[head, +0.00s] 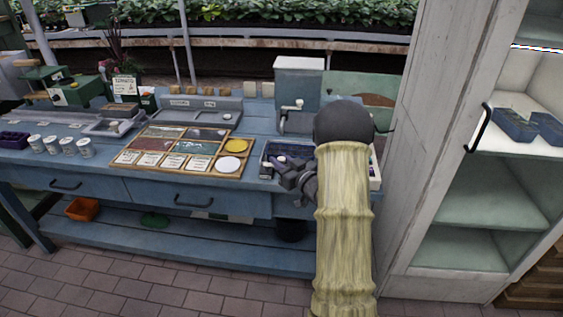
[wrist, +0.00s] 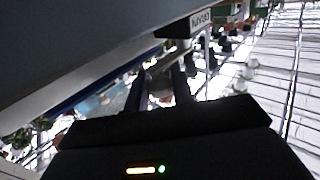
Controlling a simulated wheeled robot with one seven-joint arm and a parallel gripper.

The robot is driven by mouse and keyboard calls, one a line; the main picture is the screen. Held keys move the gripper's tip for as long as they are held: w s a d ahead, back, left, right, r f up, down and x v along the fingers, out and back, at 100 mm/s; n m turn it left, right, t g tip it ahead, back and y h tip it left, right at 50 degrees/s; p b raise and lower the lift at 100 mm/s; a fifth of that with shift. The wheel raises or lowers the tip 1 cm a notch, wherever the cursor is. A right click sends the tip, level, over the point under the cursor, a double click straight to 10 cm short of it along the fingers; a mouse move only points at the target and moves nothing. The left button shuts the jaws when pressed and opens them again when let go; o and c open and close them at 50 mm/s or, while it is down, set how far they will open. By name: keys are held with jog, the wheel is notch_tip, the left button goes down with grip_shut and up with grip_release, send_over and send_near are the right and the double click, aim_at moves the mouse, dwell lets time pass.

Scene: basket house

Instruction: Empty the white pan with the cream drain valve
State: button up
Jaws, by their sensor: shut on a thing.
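A grey-white box with a pale lid (head: 298,64) stands at the back of the blue bench, with a cream valve (head: 299,103) low on its front. A shallow pan with a pale rim (head: 376,183) sits in front of it, mostly hidden by my arm. I cannot tell which of these is the white pan. My gripper (head: 282,168) is low over the front left of the shallow pan. In the wrist view my gripper (wrist: 162,95) is shut on a small pale thing (wrist: 163,99), too dark and blurred to name.
A wooden tray with coloured compartments (head: 186,137) lies left of my gripper. Several white pots (head: 68,146) stand further left. A tall white cabinet (head: 440,130) closes off the right side, with a black handle (head: 478,130). The paved floor (head: 170,294) in front is clear.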

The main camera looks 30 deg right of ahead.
jog(key=o, duration=0.9)
jog(key=shift+o, duration=0.2)
jog(key=v, duration=1.7)
jog(key=shift+s, duration=0.25)
jog(key=shift+w, duration=0.1)
